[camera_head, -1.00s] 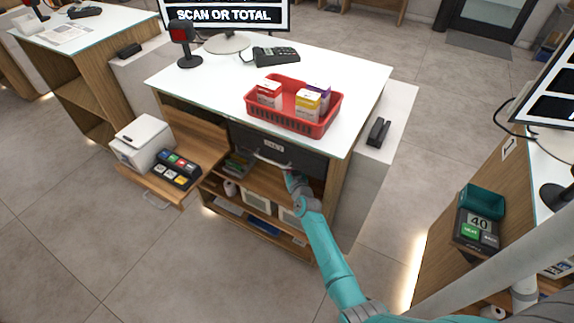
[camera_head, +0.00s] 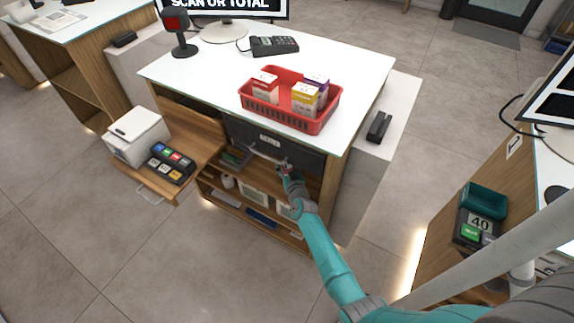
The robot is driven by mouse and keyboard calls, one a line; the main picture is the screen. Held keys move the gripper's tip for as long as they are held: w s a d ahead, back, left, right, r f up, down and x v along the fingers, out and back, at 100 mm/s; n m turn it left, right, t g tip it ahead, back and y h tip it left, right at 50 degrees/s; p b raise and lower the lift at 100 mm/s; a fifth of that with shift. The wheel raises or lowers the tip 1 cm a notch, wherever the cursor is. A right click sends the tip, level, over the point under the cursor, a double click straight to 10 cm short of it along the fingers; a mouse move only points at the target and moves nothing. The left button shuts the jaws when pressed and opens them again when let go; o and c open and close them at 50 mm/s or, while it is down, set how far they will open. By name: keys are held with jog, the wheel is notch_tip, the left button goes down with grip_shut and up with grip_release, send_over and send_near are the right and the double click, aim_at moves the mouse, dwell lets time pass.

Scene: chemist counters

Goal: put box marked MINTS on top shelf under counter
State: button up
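A red basket (camera_head: 290,121) on the white countertop holds several small boxes: a red-and-white box (camera_head: 265,88), a yellow-and-white box (camera_head: 304,99) and a purple-and-white box (camera_head: 320,86) behind. Their print is too small to read, so I cannot tell which is marked MINTS. Under the counter, below a dark drawer (camera_head: 258,138), is an upper shelf (camera_head: 258,176) with small items at its left. My gripper (camera_head: 284,171) is at the front of the drawer, near its handle. I cannot make out its fingers or whether it touches the handle.
A pulled-out wooden drawer (camera_head: 185,150) at the left bears a white printer (camera_head: 137,135) and a keypad (camera_head: 168,163). A card terminal (camera_head: 273,46), scanner (camera_head: 177,30) and monitor stand on the counter. Lower shelves hold several items. Another counter stands at the right.

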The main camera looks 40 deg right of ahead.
jog(key=shift+r, duration=0.1)
jog(key=v, duration=1.2)
jog(key=shift+s, duration=0.1)
jog(key=s+a+r+n+y, duration=0.1)
jog(key=s+a+r+y, duration=0.1)
jog(key=s+a, duration=0.7)
jog(key=s+a+r+n+y, duration=0.1)
jog(key=s+a+r, duration=0.3)
jog(key=s, duration=1)
jog(key=s+a+r+n+y, duration=0.1)
jog(key=s+a+r+y, duration=0.1)
jog(key=s+a+r, duration=0.2)
jog(key=s+a+r+n+y, duration=0.2)
jog(key=s+a+r, duration=0.2)
jog(key=s+r, duration=0.7)
jog(key=shift+s+r, duration=0.3)
jog(key=shift+s, duration=0.3)
